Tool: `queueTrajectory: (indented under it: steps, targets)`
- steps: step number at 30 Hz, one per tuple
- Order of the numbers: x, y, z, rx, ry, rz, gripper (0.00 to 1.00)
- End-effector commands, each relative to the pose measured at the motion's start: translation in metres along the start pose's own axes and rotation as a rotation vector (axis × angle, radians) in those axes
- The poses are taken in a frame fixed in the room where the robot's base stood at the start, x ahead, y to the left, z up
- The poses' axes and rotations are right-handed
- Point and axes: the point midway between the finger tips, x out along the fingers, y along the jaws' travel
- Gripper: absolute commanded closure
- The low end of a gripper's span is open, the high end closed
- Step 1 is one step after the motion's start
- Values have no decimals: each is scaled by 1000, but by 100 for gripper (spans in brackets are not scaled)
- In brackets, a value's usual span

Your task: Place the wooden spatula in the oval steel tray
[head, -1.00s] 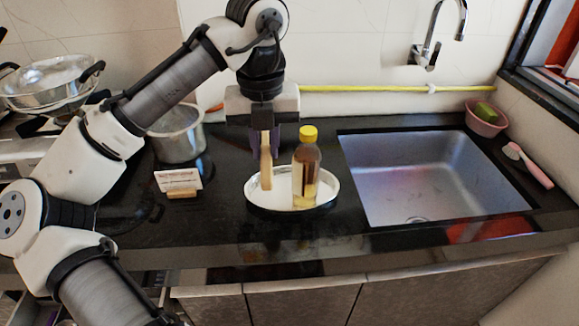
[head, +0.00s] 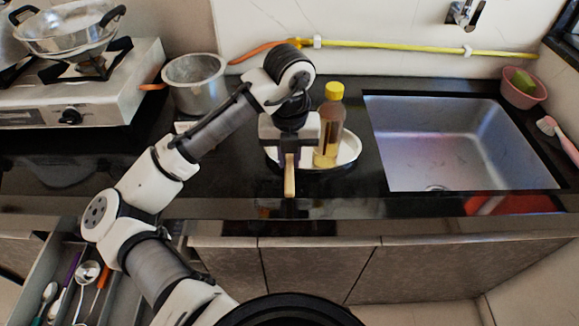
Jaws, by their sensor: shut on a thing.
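My gripper (head: 291,152) is shut on the wooden spatula (head: 290,176), which hangs roughly upright below the fingers. Only its pale lower part shows; the jaws hide the upper part. The oval steel tray (head: 349,153) is on the black counter, behind and to the right of the spatula, with its left part partly hidden by my gripper. In the picture the spatula's lower end lies below the tray's rim, against the counter's front edge. Its height above the counter is hard to tell. A bottle (head: 329,133) with a yellow cap stands in the tray.
The sink (head: 460,145) is to the right, with a pink bowl (head: 523,90) behind it. A steel pot (head: 195,84) and a stove (head: 75,92) with a pan are on the left. An open drawer (head: 38,275) with utensils is at lower left. Bare counter lies between tray and sink.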

Motion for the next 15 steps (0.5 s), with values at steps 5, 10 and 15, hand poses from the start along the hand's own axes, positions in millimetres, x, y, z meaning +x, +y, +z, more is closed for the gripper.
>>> queueTrajectory:
  steps: [5,10,15]
  targets:
    - [18,0,-1,-2,2,-1,100]
    - [38,0,-2,1,1,0,100]
    - [38,0,-1,1,-1,1,100]
